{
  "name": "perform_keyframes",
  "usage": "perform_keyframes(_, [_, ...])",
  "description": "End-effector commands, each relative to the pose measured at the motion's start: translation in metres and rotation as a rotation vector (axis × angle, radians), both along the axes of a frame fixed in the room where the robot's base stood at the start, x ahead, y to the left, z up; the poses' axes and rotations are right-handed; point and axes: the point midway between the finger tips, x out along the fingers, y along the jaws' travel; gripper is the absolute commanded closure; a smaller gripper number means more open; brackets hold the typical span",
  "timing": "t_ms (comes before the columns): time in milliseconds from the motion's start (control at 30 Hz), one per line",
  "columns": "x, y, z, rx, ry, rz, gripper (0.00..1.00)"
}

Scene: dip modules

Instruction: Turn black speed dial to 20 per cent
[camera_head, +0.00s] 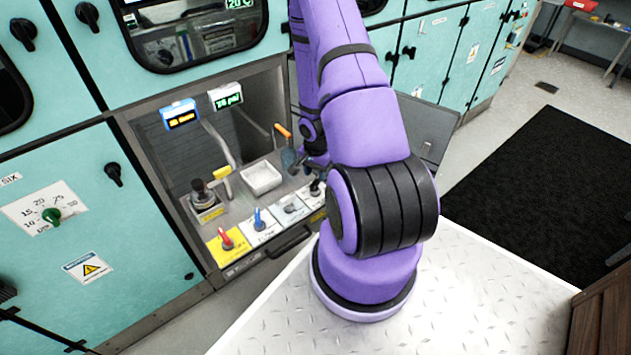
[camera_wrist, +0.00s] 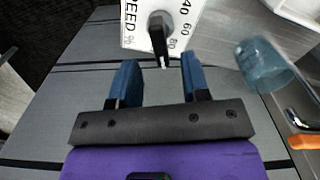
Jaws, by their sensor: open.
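The black speed dial (camera_wrist: 158,36) sits on a white plate lettered SPEED and %, with 40, 60 and 80 visible along its right side in the wrist view. Its long handle runs nearly vertically in that picture, its lower end near the 80; I cannot tell which end is the pointer. The rest of the scale is cut off. My gripper (camera_wrist: 156,76) is open, its two blue fingers apart on either side of the handle's lower end, with no clear contact. In the head view the dial (camera_head: 316,188) shows small beside my arm, which largely hides the gripper.
A clear bluish cup-like object (camera_wrist: 264,65) and an orange-handled tool (camera_wrist: 304,142) are at the right in the wrist view. Red (camera_head: 227,238) and blue (camera_head: 258,219) handles, a white tray (camera_head: 261,178) and a black joystick (camera_head: 199,190) share the panel.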

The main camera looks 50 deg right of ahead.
Motion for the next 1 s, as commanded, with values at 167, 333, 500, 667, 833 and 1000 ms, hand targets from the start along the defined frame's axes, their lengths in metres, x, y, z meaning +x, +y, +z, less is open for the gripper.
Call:
perform_keyframes(167, [0.000, 0.000, -0.024, 0.001, 0.002, 0.002, 0.57])
perform_keyframes(333, [0.000, 0.001, -0.038, 0.001, 0.001, 0.002, 0.57])
perform_keyframes(500, [0.000, 0.000, -0.044, 0.000, 0.000, 0.001, 0.57])
perform_keyframes(667, [0.000, 0.000, -0.045, 0.000, -0.001, 0.001, 0.57])
perform_keyframes(833, [0.000, 0.000, -0.044, 0.000, 0.000, 0.001, 0.71])
perform_keyframes(1000, [0.000, 0.000, -0.044, 0.000, 0.000, 0.001, 1.00])
